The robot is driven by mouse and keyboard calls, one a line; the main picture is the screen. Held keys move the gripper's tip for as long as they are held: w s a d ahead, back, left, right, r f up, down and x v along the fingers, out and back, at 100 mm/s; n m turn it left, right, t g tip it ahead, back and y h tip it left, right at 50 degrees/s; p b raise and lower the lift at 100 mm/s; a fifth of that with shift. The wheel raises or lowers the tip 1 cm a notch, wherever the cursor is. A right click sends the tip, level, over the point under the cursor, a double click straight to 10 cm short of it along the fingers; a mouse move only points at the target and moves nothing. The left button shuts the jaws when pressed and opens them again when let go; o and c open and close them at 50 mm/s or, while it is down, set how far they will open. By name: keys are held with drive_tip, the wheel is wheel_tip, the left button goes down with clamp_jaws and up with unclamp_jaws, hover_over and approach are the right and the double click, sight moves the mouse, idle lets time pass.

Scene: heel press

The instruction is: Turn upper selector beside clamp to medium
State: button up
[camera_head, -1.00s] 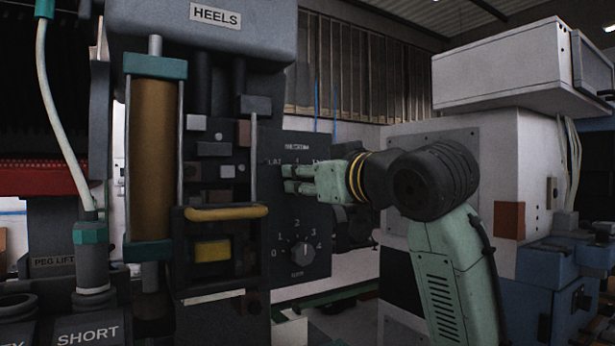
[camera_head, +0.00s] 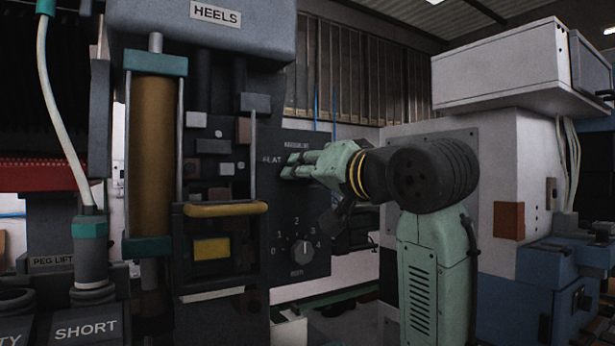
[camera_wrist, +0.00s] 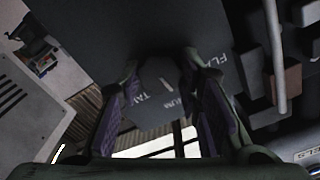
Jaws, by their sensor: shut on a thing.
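The upper selector's round dark knob (camera_wrist: 152,88) shows between the fingers in the wrist view, with a short white pointer line. The line points roughly toward partly covered lettering ending in "UM"; "TA" and "FLA" are to either side. My gripper (camera_head: 287,166) is at the dark panel beside the clamp in the head view, fingers shut on the knob; its purple finger pads (camera_wrist: 165,92) flank it in the wrist view. In the head view the fingers hide the knob, with "FLAT" to their left and "MEDIUM" above.
A lower numbered dial (camera_head: 302,250) sits below on the same panel. The clamp column (camera_head: 152,155) with a brown cylinder and a yellow bar (camera_head: 225,210) is to the left. A white cabinet (camera_head: 500,65) stands at the right.

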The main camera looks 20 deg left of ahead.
drive_tip(key=shift+m, duration=0.7)
drive_tip(key=o, duration=1.1)
drive_tip(key=shift+o, duration=0.2)
drive_tip(key=v, duration=1.2)
